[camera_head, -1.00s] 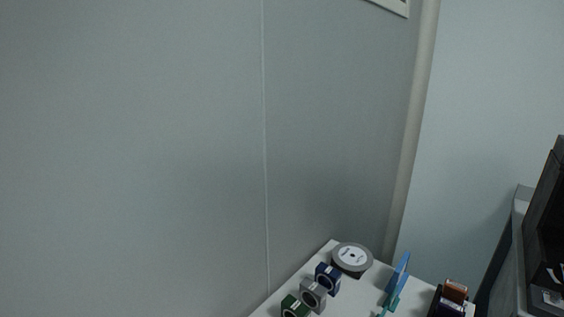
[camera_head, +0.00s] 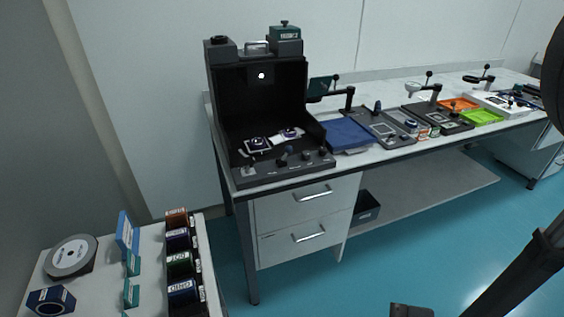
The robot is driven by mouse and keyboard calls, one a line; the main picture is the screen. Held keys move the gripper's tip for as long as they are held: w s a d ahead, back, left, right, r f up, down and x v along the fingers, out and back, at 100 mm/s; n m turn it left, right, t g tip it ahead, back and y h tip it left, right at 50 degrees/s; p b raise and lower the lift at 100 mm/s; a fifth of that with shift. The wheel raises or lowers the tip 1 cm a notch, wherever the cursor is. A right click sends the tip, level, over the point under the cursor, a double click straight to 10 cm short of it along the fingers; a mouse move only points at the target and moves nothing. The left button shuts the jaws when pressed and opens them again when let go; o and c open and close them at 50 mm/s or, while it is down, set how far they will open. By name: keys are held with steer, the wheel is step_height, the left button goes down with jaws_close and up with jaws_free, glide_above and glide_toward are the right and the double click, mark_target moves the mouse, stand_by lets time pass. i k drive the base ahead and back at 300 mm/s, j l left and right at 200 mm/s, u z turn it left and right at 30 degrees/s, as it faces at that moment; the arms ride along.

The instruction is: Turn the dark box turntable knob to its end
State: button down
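The dark box (camera_head: 216,95) stands at the left end of the long table in the head view, its front open. Its base carries a front ledge with several small knobs (camera_head: 308,155); I cannot tell which one is the turntable knob. Inside on its floor lie small pieces with white edges (camera_head: 257,144). A bright spot shows on its dark back wall. A dark arm part of mine crosses the lower right. My gripper's fingers cannot be made out, and the box is well away from the arm.
The long table (camera_head: 390,153) holds a blue mat (camera_head: 346,135), grey trays (camera_head: 382,128), an orange tray (camera_head: 458,103) and a green tray (camera_head: 482,117). Drawers (camera_head: 307,208) sit under the box. A white side table (camera_head: 88,292) with rolls stands lower left. Teal floor (camera_head: 400,240) is open in front.

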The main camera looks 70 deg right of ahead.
mark_target(323, 152)
steer(key=j+z, duration=0.15)
steer(key=z, duration=0.3)
steer(key=j+z, duration=0.1)
steer(key=z, duration=0.35)
steer(key=k+j+z, duration=0.1)
steer(key=z, duration=0.35)
